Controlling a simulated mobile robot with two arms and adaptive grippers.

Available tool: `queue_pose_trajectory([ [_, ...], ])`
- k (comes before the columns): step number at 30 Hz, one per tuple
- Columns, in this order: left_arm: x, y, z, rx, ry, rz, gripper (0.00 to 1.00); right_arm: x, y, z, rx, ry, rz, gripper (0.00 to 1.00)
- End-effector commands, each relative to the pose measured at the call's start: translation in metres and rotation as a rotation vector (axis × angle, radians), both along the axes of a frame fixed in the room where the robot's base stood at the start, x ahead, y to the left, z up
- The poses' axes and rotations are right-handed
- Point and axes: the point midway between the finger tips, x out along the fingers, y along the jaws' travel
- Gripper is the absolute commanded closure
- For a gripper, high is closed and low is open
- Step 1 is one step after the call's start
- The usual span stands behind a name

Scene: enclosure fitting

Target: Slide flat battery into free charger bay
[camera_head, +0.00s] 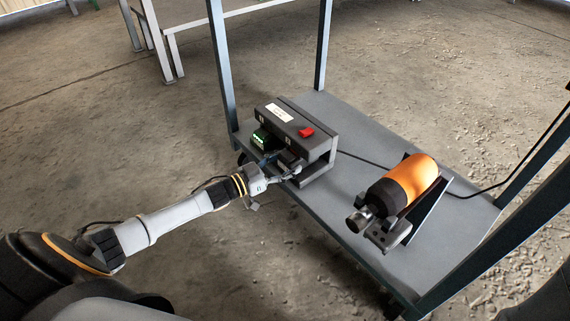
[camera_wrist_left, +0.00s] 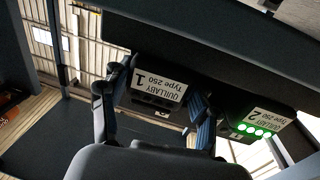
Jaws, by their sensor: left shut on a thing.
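The charger (camera_head: 318,146) is a dark grey box with an overhanging top, standing at the far left part of the cart shelf. A battery with several green lights (camera_head: 261,140) sits in its left bay; in the left wrist view it bears label 2 (camera_wrist_left: 262,122). My left gripper (camera_head: 291,170) is at the front of the right bay. In the left wrist view its fingers (camera_wrist_left: 158,105) are shut on a dark flat battery (camera_wrist_left: 150,100), label 1, showing no lit lights. How deep this battery sits in the bay is hidden. My right gripper is not in view.
An orange cylinder (camera_head: 411,178) with a dark end lies in a stand on the shelf (camera_head: 437,247), right of the charger. A black cable runs behind it. A red block (camera_head: 306,132) is on the charger's top. Cart posts (camera_head: 322,45) rise around the shelf.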

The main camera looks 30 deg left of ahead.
Motion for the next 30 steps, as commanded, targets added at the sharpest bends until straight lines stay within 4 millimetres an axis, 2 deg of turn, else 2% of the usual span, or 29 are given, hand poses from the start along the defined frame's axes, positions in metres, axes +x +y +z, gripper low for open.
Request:
queue_pose_trajectory([
  [2,0.001,0.0,0.003,-0.003,-0.005,-0.001,1.0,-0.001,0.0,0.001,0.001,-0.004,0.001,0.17],
  [3,0.001,0.0,0.003,-0.003,-0.005,-0.001,0.35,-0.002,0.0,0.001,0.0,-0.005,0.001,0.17],
  [6,0.001,0.0,0.003,-0.002,-0.004,-0.001,0.15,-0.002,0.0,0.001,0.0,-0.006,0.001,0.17],
  [7,0.001,0.0,0.002,-0.002,-0.004,-0.001,0.13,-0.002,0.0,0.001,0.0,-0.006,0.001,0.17],
  [20,-0.007,0.004,-0.003,0.001,0.005,0.001,0.13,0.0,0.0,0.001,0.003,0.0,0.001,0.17],
  [23,-0.02,0.012,-0.003,0.0,0.007,0.002,0.13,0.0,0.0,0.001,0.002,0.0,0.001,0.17],
  [30,-0.065,0.037,-0.003,0.001,0.005,0.0,0.13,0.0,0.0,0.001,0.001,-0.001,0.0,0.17],
])
